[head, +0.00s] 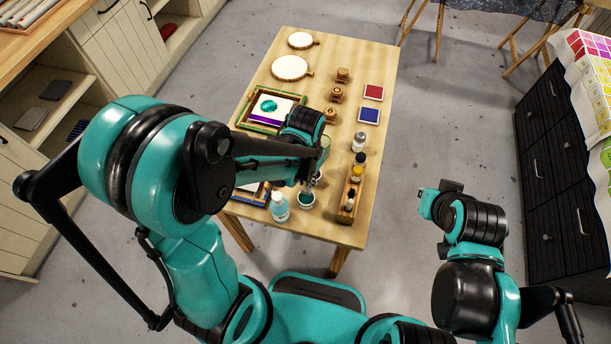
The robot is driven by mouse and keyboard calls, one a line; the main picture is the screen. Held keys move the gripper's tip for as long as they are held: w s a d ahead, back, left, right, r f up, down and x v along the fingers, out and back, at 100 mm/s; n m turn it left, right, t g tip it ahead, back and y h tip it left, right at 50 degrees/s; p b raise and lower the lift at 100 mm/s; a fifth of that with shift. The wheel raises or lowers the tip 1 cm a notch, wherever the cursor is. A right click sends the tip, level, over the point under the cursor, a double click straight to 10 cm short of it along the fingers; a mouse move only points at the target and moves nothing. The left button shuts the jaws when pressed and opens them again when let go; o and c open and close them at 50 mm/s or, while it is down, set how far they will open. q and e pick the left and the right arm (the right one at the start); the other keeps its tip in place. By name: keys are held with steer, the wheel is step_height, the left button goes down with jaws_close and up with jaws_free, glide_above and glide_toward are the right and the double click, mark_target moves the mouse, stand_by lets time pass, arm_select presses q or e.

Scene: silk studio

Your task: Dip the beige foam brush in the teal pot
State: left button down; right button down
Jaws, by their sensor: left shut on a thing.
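The teal pot (306,199) is a small round cup with dark teal paint in it, near the front of the wooden table. My left gripper (312,181) is just above the pot, pointing down. It is shut on a thin tool, which I take for the beige foam brush. The gripper and wrist hide most of the brush, and its tip is too small to make out. I cannot tell whether the tip touches the paint. My right arm's end (440,205) is off the table at the right, with its fingers not clearly visible.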

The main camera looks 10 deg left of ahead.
arm_select(q)
steer(key=shift+f+b, duration=2.35)
steer(key=shift+f, duration=0.4)
steer(key=shift+r, duration=0.1)
step_height(320, 180, up, 7)
steer(key=p, duration=0.5)
steer(key=shift+f, duration=0.2)
steer(key=shift+f, duration=0.1)
